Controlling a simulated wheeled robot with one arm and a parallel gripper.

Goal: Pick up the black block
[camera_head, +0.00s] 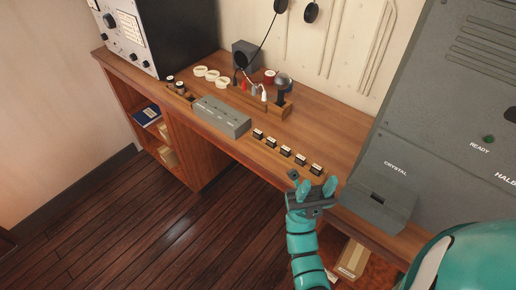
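Several small black blocks with white label faces stand in a slanting row on the wooden desk; the nearest one (316,169) is at the right end and another (258,135) is at the left end. A small dark piece (293,175) lies near the desk's front edge, just left of my gripper; its exact shape is too small to tell. My teal gripper (318,187) is at the front edge of the desk, just below the right end of the row. Its two fingers stand apart, with no block visible between them. Which block the task means cannot be told.
A grey box (222,116) sits left of the row. A wooden rack (263,100) with a dark-knobbed tool stands behind. A grey "CRYSTAL" unit (379,204) stands close to my gripper's right. White round items (208,76) lie farther back. Open floor (150,235) lies front left.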

